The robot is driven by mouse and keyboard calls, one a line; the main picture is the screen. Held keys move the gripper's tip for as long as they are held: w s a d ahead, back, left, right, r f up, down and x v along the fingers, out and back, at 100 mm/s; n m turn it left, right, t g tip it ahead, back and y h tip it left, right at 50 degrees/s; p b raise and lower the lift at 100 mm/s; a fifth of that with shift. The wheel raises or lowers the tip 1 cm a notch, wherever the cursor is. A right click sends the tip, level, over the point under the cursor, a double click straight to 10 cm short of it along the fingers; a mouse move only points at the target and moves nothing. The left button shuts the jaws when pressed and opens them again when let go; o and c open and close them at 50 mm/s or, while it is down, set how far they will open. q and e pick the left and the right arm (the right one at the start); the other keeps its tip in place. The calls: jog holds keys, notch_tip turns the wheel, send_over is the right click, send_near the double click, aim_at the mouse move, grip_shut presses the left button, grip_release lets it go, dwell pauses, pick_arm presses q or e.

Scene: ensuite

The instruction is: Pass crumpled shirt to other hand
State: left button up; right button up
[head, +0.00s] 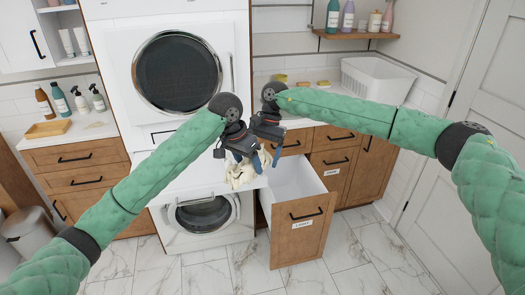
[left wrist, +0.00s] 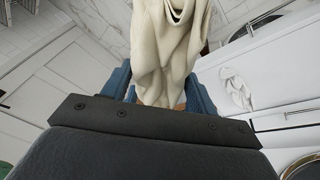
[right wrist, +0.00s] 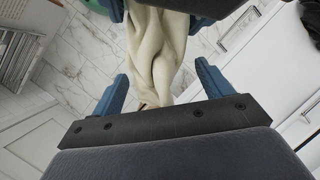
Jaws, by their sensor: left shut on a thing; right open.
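The crumpled shirt (head: 240,173) is cream coloured and hangs in folds below my two grippers in the head view. My left gripper (head: 246,156) is shut on the shirt; in the left wrist view the cloth (left wrist: 168,50) bunches between its blue fingers. My right gripper (right wrist: 162,90) is close beside the left one and open. In the right wrist view the shirt (right wrist: 155,50) hangs between its spread fingers, with clear floor showing on the left of the cloth. The lower end of the shirt is partly hidden behind the gripper body there.
An open, labelled drawer (head: 303,225) stands below and right of the grippers. A washer (head: 203,215) and a dryer (head: 177,72) stack behind them. A white basket (head: 378,80) sits on the right counter. A grey bin (head: 30,235) stands at left. The marble floor in front is clear.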

jog(key=shift+c, duration=0.2)
jog(key=c, duration=1.1)
pick_arm(q)
jog(key=o, duration=1.1)
